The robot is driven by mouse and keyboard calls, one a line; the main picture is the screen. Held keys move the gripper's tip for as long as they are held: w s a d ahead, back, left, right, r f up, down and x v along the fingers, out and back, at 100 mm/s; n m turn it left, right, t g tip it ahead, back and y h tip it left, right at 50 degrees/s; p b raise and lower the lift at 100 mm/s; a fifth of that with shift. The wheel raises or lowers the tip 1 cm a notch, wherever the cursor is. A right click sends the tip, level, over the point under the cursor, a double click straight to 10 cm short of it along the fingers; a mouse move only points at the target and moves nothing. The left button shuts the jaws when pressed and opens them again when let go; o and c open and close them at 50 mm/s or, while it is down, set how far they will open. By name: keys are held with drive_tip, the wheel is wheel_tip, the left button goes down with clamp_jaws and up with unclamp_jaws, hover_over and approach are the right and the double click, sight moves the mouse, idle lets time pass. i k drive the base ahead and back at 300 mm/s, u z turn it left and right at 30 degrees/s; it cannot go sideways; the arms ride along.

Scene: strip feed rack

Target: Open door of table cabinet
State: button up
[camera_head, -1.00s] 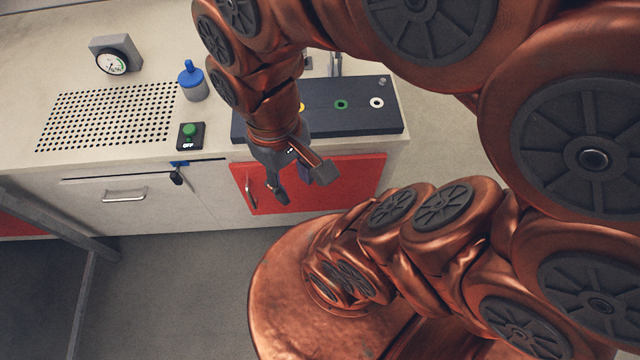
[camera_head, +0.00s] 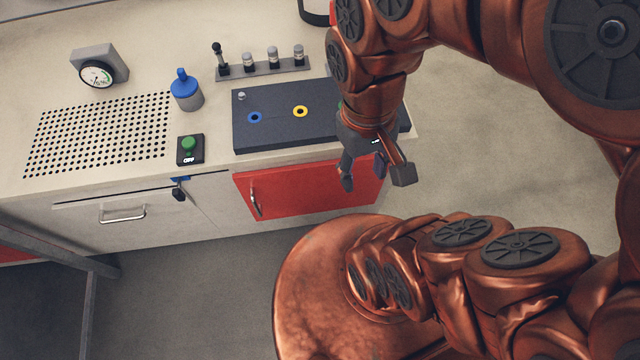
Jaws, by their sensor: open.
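The table cabinet has a red door (camera_head: 300,190) at the front, below the counter top. The door looks shut, with a slim metal handle (camera_head: 255,199) upright near its left edge. My gripper (camera_head: 374,184) hangs at the right end of the red door, pointing down, with its fingers apart and nothing between them. It is well to the right of the handle and hides the door's right edge. I cannot tell whether it touches the door.
On the counter (camera_head: 215,120) stand a dark panel (camera_head: 275,128), an OFF button box (camera_head: 190,149), a blue-topped bottle (camera_head: 186,90) and a gauge (camera_head: 98,73). A grey frame (camera_head: 60,250) stands at lower left.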

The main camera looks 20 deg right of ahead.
sight(309, 188)
drive_tip(key=u, duration=0.55)
drive_tip(key=k, duration=1.25)
drive_tip(key=u, duration=1.05)
drive_tip(key=i, duration=1.2)
drive_tip(key=z, duration=0.25)
